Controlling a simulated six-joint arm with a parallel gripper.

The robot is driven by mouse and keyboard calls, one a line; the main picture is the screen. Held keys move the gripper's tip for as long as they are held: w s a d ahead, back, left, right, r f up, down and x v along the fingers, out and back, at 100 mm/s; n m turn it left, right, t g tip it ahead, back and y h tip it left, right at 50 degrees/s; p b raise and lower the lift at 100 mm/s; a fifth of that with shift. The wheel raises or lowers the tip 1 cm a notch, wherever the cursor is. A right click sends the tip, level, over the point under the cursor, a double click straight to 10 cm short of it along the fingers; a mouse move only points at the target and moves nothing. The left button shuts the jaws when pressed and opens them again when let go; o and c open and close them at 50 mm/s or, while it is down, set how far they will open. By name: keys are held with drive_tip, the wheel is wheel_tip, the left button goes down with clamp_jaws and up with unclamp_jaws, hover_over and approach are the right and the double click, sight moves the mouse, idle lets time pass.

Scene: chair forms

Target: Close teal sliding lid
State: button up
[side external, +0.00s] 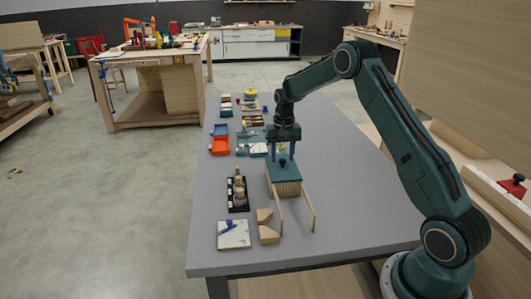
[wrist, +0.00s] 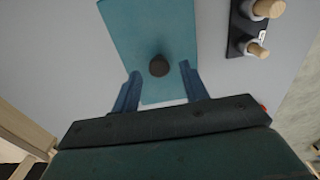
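The teal lid (side external: 286,171) lies flat over a light wooden box (side external: 288,188) on the grey table. Two wooden rails extend from the box toward the table's front edge, with bare table between them. A dark round knob (side external: 283,162) stands on the lid; it also shows in the wrist view (wrist: 159,66). My gripper (side external: 283,153) points down above the lid. In the wrist view my gripper (wrist: 160,68) is open, with one blue finger on each side of the knob and visible gaps between. I cannot tell the fingertips' exact height against the knob.
A black holder (side external: 238,193) with wooden pegs stands left of the box. A white tile (side external: 234,235) with a blue item and wooden blocks (side external: 267,228) lie near the front. An orange tray (side external: 220,146) and small parts lie behind left. The table's right side is clear.

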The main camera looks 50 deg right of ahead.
wheel_tip(320, 180, up, 14)
idle(0.9)
